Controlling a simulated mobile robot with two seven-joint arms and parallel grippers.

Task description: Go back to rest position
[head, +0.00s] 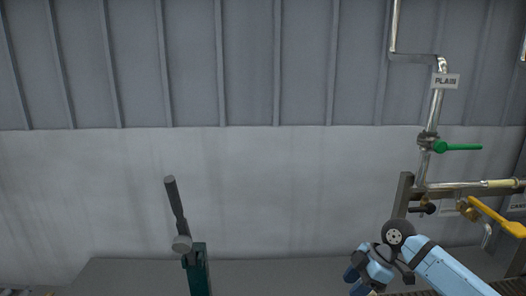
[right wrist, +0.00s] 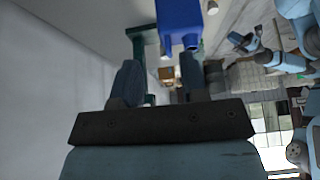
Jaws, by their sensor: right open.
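My right arm comes in at the lower right of the head view, with its wrist (head: 372,268) low in front of the wall. Its fingertips are at the bottom edge there and hard to make out. In the right wrist view my right gripper (right wrist: 160,78) is open, its two blue-grey fingers apart with nothing gripped between them. A blue box-like object (right wrist: 180,20) shows beyond the fingertips. At the upper right of that view is a light-blue arm end, apparently my left gripper (right wrist: 246,41), too small to read its jaws. The head view does not show my left arm.
A dark green post (head: 198,270) with a grey lever (head: 177,210) stands left of centre. A bare wall (head: 290,185) fills the middle.

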